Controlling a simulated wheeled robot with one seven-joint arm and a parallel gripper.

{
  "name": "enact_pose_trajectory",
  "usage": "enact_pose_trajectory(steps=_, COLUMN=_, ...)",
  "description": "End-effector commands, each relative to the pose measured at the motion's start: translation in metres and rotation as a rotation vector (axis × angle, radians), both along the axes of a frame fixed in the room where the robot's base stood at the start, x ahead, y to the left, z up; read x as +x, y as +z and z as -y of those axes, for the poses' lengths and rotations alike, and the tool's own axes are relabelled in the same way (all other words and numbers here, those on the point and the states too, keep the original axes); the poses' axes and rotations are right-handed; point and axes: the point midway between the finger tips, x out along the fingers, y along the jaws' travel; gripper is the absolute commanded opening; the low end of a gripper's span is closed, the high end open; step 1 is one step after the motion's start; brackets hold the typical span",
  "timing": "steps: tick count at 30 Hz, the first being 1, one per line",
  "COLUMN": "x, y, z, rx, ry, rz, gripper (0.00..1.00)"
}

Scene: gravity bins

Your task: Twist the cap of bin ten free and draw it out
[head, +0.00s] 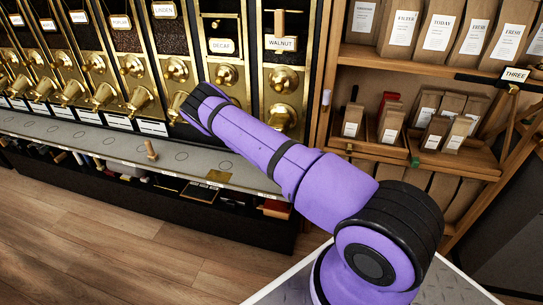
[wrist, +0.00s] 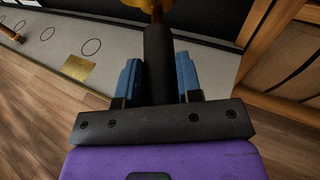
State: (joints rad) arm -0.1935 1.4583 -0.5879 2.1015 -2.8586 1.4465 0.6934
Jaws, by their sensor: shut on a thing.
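My gripper (wrist: 158,85) shows in the wrist view, its two blue fingers closed on either side of a dark cylindrical grip (wrist: 158,55). A brass piece (wrist: 160,6) shows at the far end of this grip, cut off by the frame's top edge. I cannot tell whether it is the cap of bin ten or whether it is still seated. In the head view my purple arm reaches to the bins and hides the gripper. The DECAF bin (head: 221,45) and WALNUT bin (head: 283,43) have round brass knobs. No bin number is readable.
Wooden shelves with paper bags (head: 405,28) stand at the right. The wooden floor (head: 130,235) in front is clear.

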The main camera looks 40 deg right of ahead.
Motion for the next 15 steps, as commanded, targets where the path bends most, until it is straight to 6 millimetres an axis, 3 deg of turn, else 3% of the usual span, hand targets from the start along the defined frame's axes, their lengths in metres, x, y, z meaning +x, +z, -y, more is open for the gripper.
enact_pose_trajectory(steps=15, x=-0.0045, y=-0.0033, z=0.0059, rx=-0.006, ry=0.040, rz=-0.004, gripper=0.00)
